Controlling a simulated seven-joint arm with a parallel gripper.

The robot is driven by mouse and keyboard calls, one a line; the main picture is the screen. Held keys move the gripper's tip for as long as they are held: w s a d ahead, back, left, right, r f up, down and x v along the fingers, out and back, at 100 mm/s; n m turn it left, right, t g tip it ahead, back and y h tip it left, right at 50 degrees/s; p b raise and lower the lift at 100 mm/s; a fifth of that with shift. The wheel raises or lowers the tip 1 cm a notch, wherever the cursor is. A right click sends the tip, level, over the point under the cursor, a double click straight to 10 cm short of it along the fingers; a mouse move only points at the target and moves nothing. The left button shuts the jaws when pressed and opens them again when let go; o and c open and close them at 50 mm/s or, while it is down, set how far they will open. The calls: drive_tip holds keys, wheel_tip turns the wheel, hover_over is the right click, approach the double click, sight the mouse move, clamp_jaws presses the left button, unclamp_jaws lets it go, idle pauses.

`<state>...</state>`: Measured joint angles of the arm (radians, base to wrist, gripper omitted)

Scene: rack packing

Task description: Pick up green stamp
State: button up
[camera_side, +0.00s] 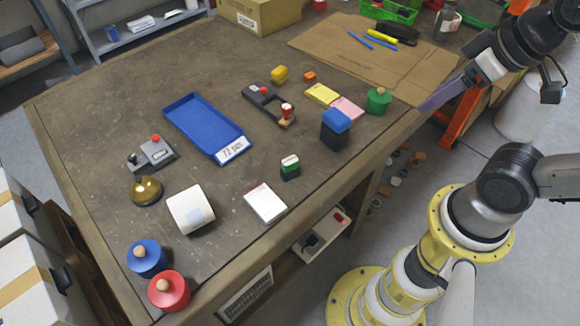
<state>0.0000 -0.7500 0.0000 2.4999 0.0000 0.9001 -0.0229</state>
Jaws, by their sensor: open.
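A small stamp with a green body, whitish top and dark base (290,167) stands upright on the table near its front edge. A round green pot-like piece with a wooden knob (378,101) stands at the table's right edge; I cannot tell whether it is also a stamp. My gripper (430,102) is at the upper right, by the table's right edge, with its purple fingers pointing down-left. It is open, and I see nothing held in it. It is to the right of the round green piece and well apart from the small green stamp.
A blue and black stamp (336,128) stands between the two green things. A white notepad (265,203), tape roll (190,209) and blue tray (181,112) lie to the left. A pink pad (347,109) lies beside the round green piece. Bare table surrounds the small green stamp.

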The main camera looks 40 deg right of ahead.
drive_tip(key=w+a+r+n, duration=0.1)
drive_tip(key=w+r+n, duration=0.3)
drive_tip(key=w+n, duration=0.2)
drive_tip(key=n+g, duration=0.6)
drive_tip(key=n, duration=0.3)
hover_over(290, 159)
drive_tip(key=f, duration=1.5)
drive_tip(key=a+f, duration=0.1)
drive_tip(key=f, duration=0.7)
drive_tip(key=shift+s, duration=0.25)
drive_tip(key=f, duration=0.2)
drive_tip(key=d+f, duration=0.1)
drive_tip(key=f, duration=0.2)
drive_tip(key=shift+w+f, duration=0.1)
drive_tip(key=shift+w, duration=0.1)
drive_tip(key=shift+f, duration=0.55)
clamp_jaws()
